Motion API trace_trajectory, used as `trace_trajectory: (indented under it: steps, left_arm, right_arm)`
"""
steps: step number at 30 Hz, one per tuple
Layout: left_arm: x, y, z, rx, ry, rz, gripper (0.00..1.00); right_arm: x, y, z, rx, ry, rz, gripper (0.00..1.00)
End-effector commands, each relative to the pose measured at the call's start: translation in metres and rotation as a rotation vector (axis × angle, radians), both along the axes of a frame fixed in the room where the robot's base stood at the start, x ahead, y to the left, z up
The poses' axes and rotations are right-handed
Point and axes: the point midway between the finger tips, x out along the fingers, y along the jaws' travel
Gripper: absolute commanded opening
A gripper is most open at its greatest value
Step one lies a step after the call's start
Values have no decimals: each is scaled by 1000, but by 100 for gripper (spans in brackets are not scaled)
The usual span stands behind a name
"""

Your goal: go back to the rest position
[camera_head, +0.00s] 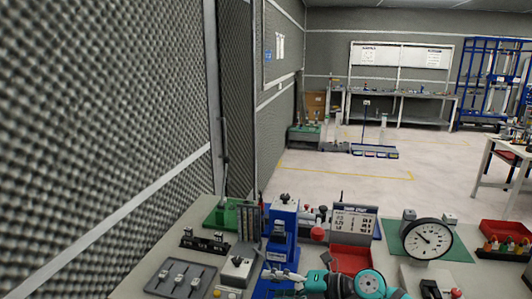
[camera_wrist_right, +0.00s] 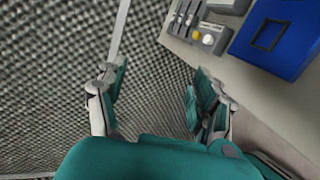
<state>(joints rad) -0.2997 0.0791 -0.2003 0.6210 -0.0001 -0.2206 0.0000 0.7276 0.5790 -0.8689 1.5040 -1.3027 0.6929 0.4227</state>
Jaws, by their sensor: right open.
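My right gripper (camera_head: 280,274) shows at the bottom of the head view, reaching leftward over the near edge of the bench from a teal arm. In the right wrist view, my right gripper (camera_wrist_right: 158,85) has its two fingers wide apart. Nothing is between them but the view of the foam wall (camera_wrist_right: 60,60) and the bench edge. My left gripper is not in view.
The bench holds a blue device (camera_head: 281,232), a dark tray with grey parts (camera_head: 182,277), a box with buttons (camera_head: 237,268), a red bin (camera_head: 350,258) and a round dial gauge (camera_head: 427,239). The foam wall stands close on the left. Open floor (camera_head: 340,180) lies beyond.

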Motion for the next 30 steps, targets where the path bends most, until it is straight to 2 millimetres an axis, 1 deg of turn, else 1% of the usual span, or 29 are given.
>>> trace_trajectory:
  steps: [1,3,5,6,8,10,11,12,13,14,15,17,18,20,21,24,26,27,30]
  left_arm:
    - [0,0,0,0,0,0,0]
    - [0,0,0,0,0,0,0]
    - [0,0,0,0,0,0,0]
    - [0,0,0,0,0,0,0]
    - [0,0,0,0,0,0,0]
    - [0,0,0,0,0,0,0]
    - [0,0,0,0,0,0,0]
    - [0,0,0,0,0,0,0]
    - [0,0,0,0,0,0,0]
    - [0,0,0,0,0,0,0]
    - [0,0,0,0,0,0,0]
    - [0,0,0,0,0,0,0]
    - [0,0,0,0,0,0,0]
    - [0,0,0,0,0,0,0]
    - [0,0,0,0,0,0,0]
    - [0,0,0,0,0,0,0]
    - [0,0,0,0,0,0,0]
    - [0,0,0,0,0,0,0]
    - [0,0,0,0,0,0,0]
  right_arm:
    - [-10,20,17,166,7,-61,68]
    - [-13,28,45,387,26,-191,68]
    - [-13,20,62,555,65,-326,68]
    - [-12,9,68,655,102,-428,68]
    - [-12,-14,69,785,173,-593,68]
    - [-16,-47,57,904,279,-801,68]
    - [-20,-62,48,942,331,-892,68]
    - [-28,-82,32,983,407,-1017,68]
    - [-36,-96,18,1004,468,-1110,68]
    - [-47,-110,3,1018,534,-1204,68]
    - [-63,-126,-18,1023,621,-1322,68]
    - [-91,-146,-48,1010,749,-1479,68]
    - [-111,-155,-65,992,830,-1568,68]
    - [-139,-164,-86,956,937,-1676,68]
    - [-157,-169,-97,929,998,-1734,68]
    - [-196,-175,-118,861,1127,-1844,68]
    - [-217,-177,-126,820,1193,-1896,68]
    - [-230,-178,-131,792,1234,-1925,68]
    - [-261,-179,-140,727,1328,-1987,68]
